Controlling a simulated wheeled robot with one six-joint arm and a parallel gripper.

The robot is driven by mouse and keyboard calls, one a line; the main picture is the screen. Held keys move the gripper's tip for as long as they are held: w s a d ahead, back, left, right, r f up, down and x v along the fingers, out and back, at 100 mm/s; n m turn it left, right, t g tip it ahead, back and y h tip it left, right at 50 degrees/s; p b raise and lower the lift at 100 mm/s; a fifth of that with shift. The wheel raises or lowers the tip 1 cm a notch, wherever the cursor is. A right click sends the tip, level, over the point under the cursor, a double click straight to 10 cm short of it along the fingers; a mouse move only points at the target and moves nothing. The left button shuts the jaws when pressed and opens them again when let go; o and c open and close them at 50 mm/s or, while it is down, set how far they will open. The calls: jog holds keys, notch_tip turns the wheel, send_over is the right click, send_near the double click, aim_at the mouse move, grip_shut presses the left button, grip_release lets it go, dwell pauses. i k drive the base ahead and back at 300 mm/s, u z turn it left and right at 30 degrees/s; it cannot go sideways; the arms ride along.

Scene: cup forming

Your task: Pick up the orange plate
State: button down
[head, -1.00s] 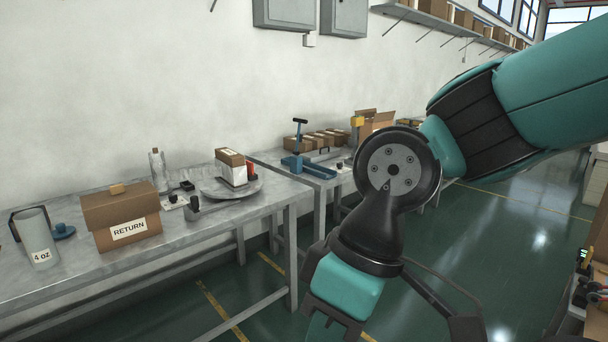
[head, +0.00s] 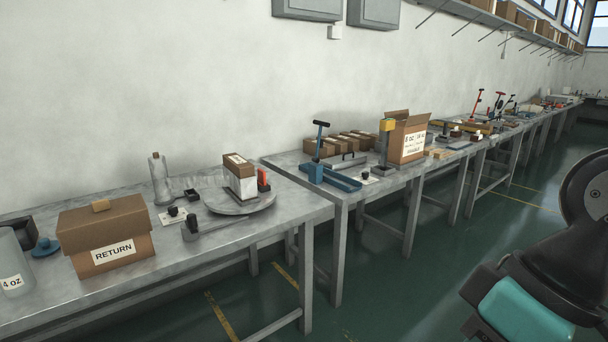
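I cannot pick out the orange plate for certain. A small orange-red piece (head: 264,180) stands beside a brown-and-white box (head: 240,177) on a round grey turntable (head: 262,204). It is too small to tell whether it is a plate. The turntable is on the near grey metal table (head: 180,262). Part of my arm shows at the lower right, out over the floor and well apart from the tables. My gripper is outside the picture.
A brown RETURN box (head: 108,240), a grey 4 OZ container (head: 12,264) and a bottle (head: 160,178) stand on the near table. A blue press (head: 322,165) and an open carton (head: 406,140) are on the table beyond. The green floor at right is clear.

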aim_at(261, 174)
jog(key=z, duration=0.2)
jog(key=i, duration=0.85)
jog(key=u, duration=0.7)
jog(key=i, duration=1.9)
jog(key=u, duration=0.8)
